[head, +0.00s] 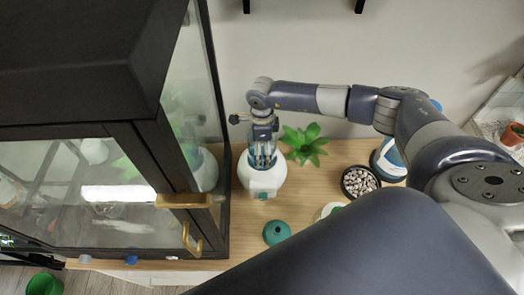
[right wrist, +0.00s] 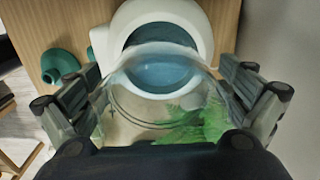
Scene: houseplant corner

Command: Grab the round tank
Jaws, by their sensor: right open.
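A clear, rounded tank (right wrist: 165,70) sits between the spread fingers of my right gripper (right wrist: 168,82) in the right wrist view. I take it to be the round tank. Behind it is a white round body (right wrist: 195,18) with a bluish opening. In the head view the white body (head: 262,182) stands on the wooden top, right of the glass cabinet. My right gripper (head: 263,158) is over it, fingers pointing down around the clear part. The jaws are open, and contact is hard to tell. The gripper hides much of the tank. My left gripper is not in view.
A black-framed glass cabinet (head: 120,140) stands close on the left. A green plant (head: 305,145), a bowl of pebbles (head: 359,181) and a blue-and-white container (head: 389,160) are to the right. A teal cone-shaped piece (head: 276,232) lies in front on the wooden top (head: 240,228).

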